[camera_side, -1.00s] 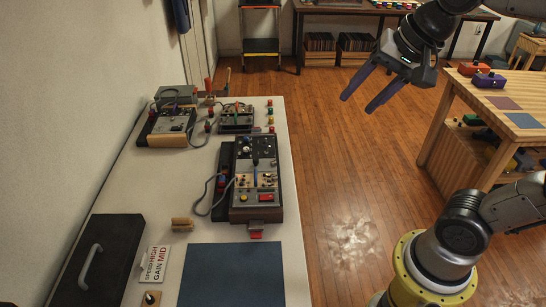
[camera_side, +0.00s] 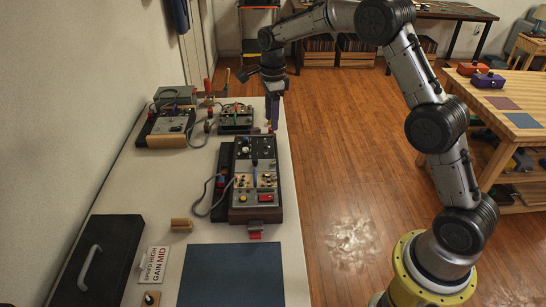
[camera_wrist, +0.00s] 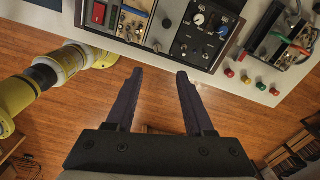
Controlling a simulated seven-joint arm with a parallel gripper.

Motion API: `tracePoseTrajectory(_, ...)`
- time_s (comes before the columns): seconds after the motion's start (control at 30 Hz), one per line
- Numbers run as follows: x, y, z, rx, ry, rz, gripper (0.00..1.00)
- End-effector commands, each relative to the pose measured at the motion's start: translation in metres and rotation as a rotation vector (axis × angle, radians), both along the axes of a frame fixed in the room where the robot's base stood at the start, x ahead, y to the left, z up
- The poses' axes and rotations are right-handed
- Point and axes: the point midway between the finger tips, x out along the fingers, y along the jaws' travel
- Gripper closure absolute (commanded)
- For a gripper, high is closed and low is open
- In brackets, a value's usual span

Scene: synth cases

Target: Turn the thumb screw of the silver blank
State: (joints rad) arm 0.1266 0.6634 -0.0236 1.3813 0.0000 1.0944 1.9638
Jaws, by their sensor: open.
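My gripper (camera_side: 272,122) hangs fingers-down by the right edge of the bench, beyond the large case (camera_side: 239,214). In the wrist view its two dark purple fingers (camera_wrist: 160,72) are apart with nothing between them. The case (camera_wrist: 213,69) lies ahead of the fingertips at the top of that view. A plain silver panel, which looks like the silver blank (camera_wrist: 158,34), sits between a knob-covered black module and a module with coloured parts. A small dark round part on it may be the thumb screw (camera_wrist: 167,22). The fingers do not touch the case.
Two smaller cases with cables, one of them here (camera_side: 236,118), stand farther back. Coloured buttons (camera_wrist: 246,79) line the bench edge. A blue mat (camera_side: 233,275), wooden block (camera_side: 181,225), sign (camera_side: 153,265) and black lid (camera_side: 98,262) occupy the near bench. Open floor lies right of the bench.

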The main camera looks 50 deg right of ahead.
Motion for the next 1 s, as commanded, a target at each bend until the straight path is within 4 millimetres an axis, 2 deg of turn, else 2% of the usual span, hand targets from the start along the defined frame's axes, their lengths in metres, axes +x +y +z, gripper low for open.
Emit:
tracePoseTrajectory(0.03,-0.001,-0.001,-0.009,0.002,0.016,-0.002,0.47)
tracePoseTrajectory(0.27,-0.003,-0.003,-0.031,0.004,0.03,-0.005,0.47)
tracePoseTrajectory(0.8,-0.003,-0.003,-0.13,0.004,0.029,-0.004,0.47)
tracePoseTrajectory(1.0,-0.003,-0.003,-0.148,0.004,0.027,-0.003,0.47)
